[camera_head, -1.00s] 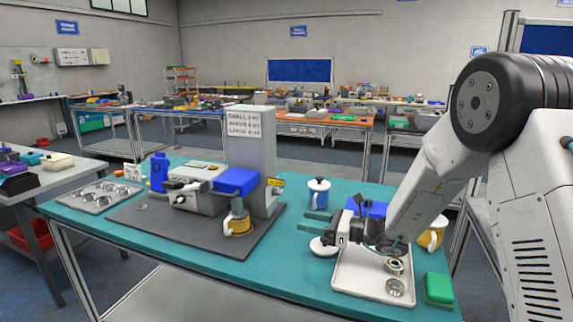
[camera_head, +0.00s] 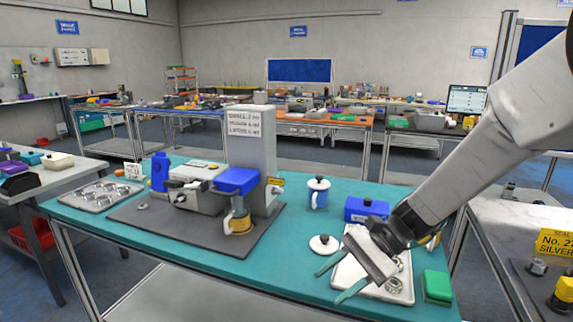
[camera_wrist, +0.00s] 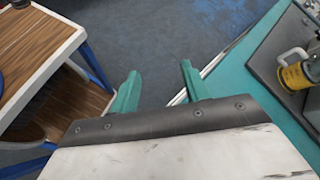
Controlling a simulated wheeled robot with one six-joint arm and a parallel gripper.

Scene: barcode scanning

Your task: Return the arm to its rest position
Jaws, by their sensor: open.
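My gripper (camera_head: 335,279) shows in the head view over the front right of the teal table (camera_head: 285,285). Its two teal fingers are apart with nothing between them. The white tray (camera_head: 402,297) with metal parts lies below and behind it, partly hidden by the gripper. In the wrist view my gripper (camera_wrist: 160,85) is also open and empty, with floor and the table's edge beyond the fingers. My arm reaches in from the right of the head view.
A white lid (camera_head: 324,245), a blue-and-white mug (camera_head: 318,192), a blue box (camera_head: 366,210) and a green block (camera_head: 437,288) stand near the gripper. A machine (camera_head: 250,150) with a yellow-banded mug (camera_head: 238,222) stands left. Front centre is clear.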

